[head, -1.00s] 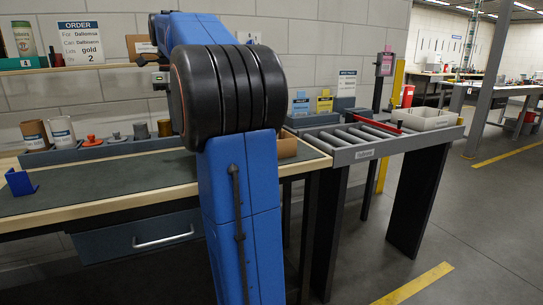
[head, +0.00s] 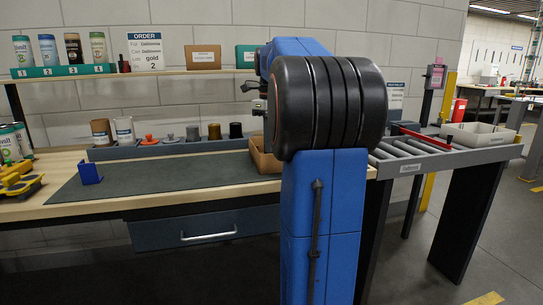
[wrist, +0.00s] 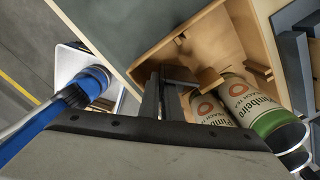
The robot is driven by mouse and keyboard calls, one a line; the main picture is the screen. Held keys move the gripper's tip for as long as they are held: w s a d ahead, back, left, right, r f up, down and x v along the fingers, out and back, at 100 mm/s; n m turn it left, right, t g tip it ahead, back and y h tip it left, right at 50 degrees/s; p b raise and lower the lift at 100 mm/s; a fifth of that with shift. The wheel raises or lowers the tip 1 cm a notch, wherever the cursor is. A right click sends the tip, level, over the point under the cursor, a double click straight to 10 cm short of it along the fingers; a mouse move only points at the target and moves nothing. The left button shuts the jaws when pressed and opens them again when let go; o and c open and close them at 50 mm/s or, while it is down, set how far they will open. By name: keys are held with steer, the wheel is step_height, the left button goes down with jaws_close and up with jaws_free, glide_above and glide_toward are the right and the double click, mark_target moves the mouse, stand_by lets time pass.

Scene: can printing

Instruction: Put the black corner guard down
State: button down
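My gripper (wrist: 163,98) shows in the wrist view, its two dark fingers close together over an open cardboard box (wrist: 220,35). A dark angled piece at the fingertips looks like the black corner guard (wrist: 182,75); its outline merges partly with the fingers. It is over the box's inside near one wall; I cannot tell whether it touches the box. Two cans with cream and green labels (wrist: 240,98) lie beside it in the box. In the head view the box (head: 262,158) stands at the mat's right end, partly behind my arm, which hides the gripper.
Brown inserts (wrist: 208,80) stand in the box near the cans. A blue bracket (head: 89,172) stands on the left of the grey mat (head: 165,182), whose middle is clear. Yellow tools (head: 18,183) lie at far left. A roller conveyor (head: 415,150) stands at right.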

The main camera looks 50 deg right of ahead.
mark_target(270, 155)
steer(key=shift+f, duration=2)
steer(key=c, duration=2.3)
jaws_free()
steer(key=shift+f, duration=0.15)
steer(key=shift+o, duration=0.2)
step_height(270, 155, up, 12)
steer(key=shift+r, duration=0.15)
steer(key=shift+a, duration=0.15)
